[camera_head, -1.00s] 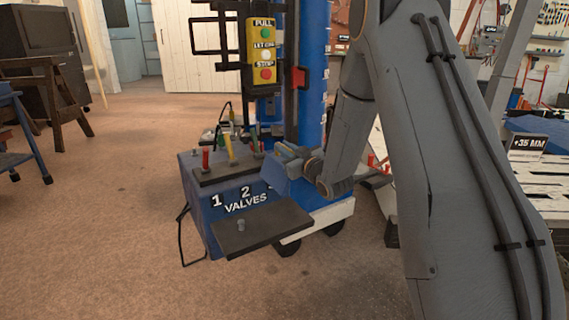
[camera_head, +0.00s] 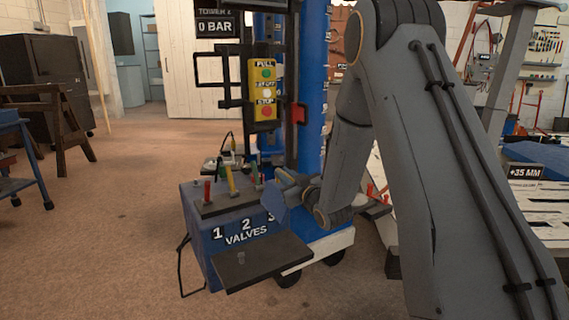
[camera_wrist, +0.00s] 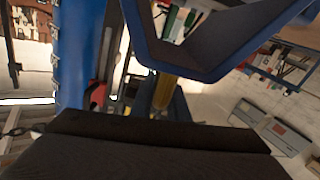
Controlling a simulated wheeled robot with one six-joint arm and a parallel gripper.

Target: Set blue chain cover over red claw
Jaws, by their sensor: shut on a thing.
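The red claw (camera_head: 298,114) sticks out from the side of the tall blue column (camera_head: 312,100). In the wrist view the red claw (camera_wrist: 96,94) shows left of centre, beside the blue column (camera_wrist: 78,60). My gripper (camera_head: 286,186) is low in front of the column, above the valve box and below the claw. It is shut on a blue part, which I take for the blue chain cover (camera_head: 275,207). In the wrist view the cover (camera_wrist: 148,42) fills the top, its hollow showing dark. The cover is apart from the claw. My arm hides part of the column.
A blue valve box (camera_head: 205,250) with coloured levers stands below, with a dark shelf (camera_head: 262,257) at its front. A yellow button box (camera_head: 264,90) hangs left of the claw. A bench (camera_head: 530,205) stands right. Open floor lies left.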

